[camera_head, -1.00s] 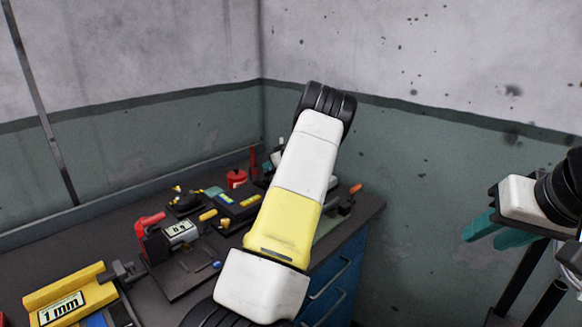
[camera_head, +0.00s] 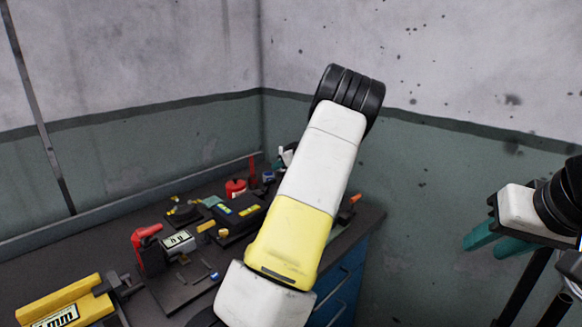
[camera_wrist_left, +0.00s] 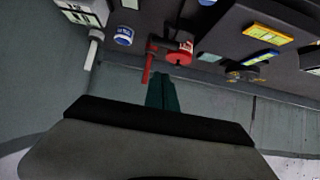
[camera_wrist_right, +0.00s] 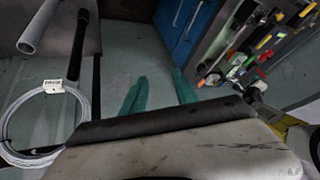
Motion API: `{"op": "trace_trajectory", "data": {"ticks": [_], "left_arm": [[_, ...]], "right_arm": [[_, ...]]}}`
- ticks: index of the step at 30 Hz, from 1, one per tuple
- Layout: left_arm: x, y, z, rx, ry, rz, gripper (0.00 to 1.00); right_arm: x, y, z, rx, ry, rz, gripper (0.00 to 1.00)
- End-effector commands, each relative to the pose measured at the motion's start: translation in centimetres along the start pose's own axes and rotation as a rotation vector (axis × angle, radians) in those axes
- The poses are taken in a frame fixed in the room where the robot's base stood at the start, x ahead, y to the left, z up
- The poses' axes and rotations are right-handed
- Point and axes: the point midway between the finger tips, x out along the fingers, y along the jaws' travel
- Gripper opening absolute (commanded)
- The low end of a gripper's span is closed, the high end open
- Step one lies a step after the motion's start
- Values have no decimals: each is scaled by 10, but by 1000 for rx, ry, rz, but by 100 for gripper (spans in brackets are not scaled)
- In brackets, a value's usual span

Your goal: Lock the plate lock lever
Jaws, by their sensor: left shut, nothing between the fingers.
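A red lever handle (camera_head: 146,233) stands on a small dark device beside a scale with a display (camera_head: 179,240); I cannot tell for sure that it is the plate lock lever. My left arm crosses the middle of the head view and hides part of the bench; its gripper is not visible there. In the left wrist view my left gripper (camera_wrist_left: 161,90) is shut and empty. Its teal fingers appear close to a red can (camera_wrist_left: 178,56) and a thin red post (camera_wrist_left: 148,64); contact is unclear. My right gripper (camera_head: 490,238) is open and empty, right of the bench; it also shows in the right wrist view (camera_wrist_right: 160,95).
The dark bench (camera_head: 60,245) holds a yellow gauge block (camera_head: 62,302) at the front left and several small tools. A blue cabinet (camera_head: 345,285) is under it. Walls close off the back. A cable coil (camera_wrist_right: 42,125) hangs near my right gripper.

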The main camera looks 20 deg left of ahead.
Motion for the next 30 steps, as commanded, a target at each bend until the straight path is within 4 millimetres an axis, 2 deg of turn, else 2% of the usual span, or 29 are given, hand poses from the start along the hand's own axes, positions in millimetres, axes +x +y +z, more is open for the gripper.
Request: {"op": "trace_trajectory", "data": {"ticks": [4,13,14,19,20,23,26,30], "left_arm": [[-11,-1,3,0,1,-1,0],[-13,-1,4,0,1,-1,0],[-13,-1,4,0,1,-1,0],[-18,-10,3,3,-37,-2,0],[-21,-15,3,5,-58,-1,0],[-38,-38,5,26,-155,9,0],[-68,-66,11,70,-285,52,0],[-125,-104,23,165,-452,171,0]], "right_arm": [[0,0,0,0,0,0,35],[0,0,0,0,0,0,35],[0,0,0,0,0,0,34],[0,0,0,0,0,0,0],[0,0,0,0,0,0,0],[0,0,0,0,0,0,0],[0,0,0,0,0,0,0],[0,0,0,0,0,0,0]]}}
